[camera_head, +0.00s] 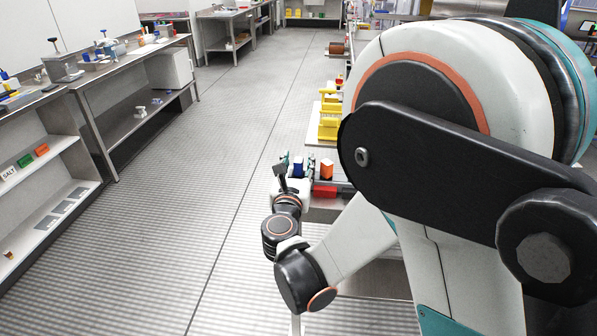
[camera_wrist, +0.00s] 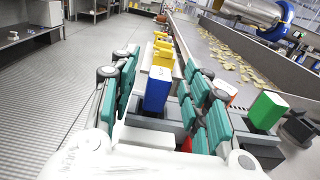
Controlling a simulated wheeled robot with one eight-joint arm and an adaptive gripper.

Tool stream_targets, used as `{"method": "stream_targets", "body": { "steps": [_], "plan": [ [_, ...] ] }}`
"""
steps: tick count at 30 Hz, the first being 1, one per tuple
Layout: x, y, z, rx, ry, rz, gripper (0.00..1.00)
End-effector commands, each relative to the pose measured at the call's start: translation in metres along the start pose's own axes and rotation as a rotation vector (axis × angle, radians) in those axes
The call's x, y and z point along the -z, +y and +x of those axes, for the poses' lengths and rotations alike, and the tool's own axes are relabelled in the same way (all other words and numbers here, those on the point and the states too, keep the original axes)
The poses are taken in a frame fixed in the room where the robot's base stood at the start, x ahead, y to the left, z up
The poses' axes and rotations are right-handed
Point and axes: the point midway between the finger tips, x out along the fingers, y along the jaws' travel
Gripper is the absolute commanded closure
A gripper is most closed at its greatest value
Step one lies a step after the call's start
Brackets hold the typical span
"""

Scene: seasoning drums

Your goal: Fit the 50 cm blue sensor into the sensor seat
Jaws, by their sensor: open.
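The blue sensor (camera_wrist: 155,92) is an upright blue block with a white top, in the wrist view. It stands in a dark grey holder between the teal-padded fingers of my gripper (camera_wrist: 163,72). The fingers are open, with a gap on each side of the block. In the head view, my gripper (camera_head: 284,168) is beside the blue sensor (camera_head: 298,168), at the left end of the bench. I cannot make out which part is the sensor seat.
A green block (camera_wrist: 264,112) and an orange block (camera_wrist: 229,88) stand right of my gripper; the orange one is partly hidden. A red box (camera_head: 324,191) is close by. Yellow items (camera_head: 329,117) lie beyond. The floor to the left (camera_head: 190,180) is clear.

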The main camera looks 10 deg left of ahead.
Motion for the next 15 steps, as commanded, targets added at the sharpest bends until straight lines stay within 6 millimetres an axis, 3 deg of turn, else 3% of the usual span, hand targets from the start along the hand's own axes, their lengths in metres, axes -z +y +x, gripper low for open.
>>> {"method": "stream_targets", "body": {
  "steps": [7, 13, 15],
  "plan": [
    [-0.0005, 0.0001, 0.0019, 0.0, 0.0, 0.0, 0.57],
    [-0.0005, 0.0001, 0.0018, 0.0, 0.0, 0.0, 1.0],
    [-0.0004, 0.0001, 0.0017, 0.0, 0.0, 0.0, 1.0]
  ]
}}
